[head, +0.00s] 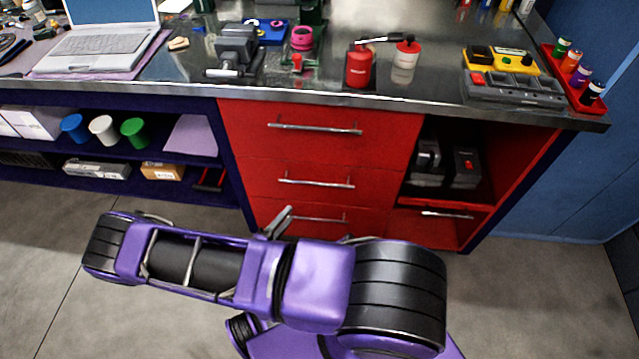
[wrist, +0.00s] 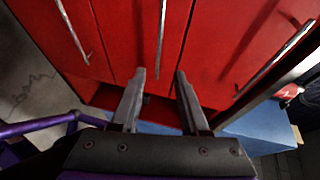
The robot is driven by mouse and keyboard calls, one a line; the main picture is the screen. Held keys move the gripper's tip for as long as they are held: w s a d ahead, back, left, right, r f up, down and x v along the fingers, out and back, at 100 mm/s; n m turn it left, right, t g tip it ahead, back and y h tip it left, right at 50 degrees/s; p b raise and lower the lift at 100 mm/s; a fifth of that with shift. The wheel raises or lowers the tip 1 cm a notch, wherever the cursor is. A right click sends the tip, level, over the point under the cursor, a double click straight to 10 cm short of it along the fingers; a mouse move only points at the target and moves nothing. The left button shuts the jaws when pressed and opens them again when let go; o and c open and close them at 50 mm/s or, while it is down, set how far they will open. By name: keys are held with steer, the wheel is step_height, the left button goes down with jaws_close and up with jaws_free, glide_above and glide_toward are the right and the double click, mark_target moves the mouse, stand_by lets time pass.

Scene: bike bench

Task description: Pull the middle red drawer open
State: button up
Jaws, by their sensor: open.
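The middle red drawer (head: 265,172) is flush with the cabinet front in the head view, a silver bar handle (head: 316,183) across it. In the wrist view, which is turned sideways, this drawer (wrist: 125,35) is the central panel and its handle (wrist: 162,40) runs up the picture. My gripper (wrist: 160,74) is open and empty. The handle's near end appears between the fingertips in the picture; I cannot tell how far off it is in depth. In the head view my gripper (head: 280,221) shows only partly, low before the drawers, the rest hidden by my arm.
The top drawer handle (head: 315,128) and bottom drawer handle (head: 318,218) lie above and below. The metal bench top (head: 200,84) overhangs the drawers. An open shelf (head: 150,152) is left, a red cubby (head: 475,185) right. The floor in front is clear.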

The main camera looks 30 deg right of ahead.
mark_target(316, 183)
steer(key=x, duration=1.7)
steer(key=shift+d+f, duration=0.2)
jaws_close()
stand_by(0.7)
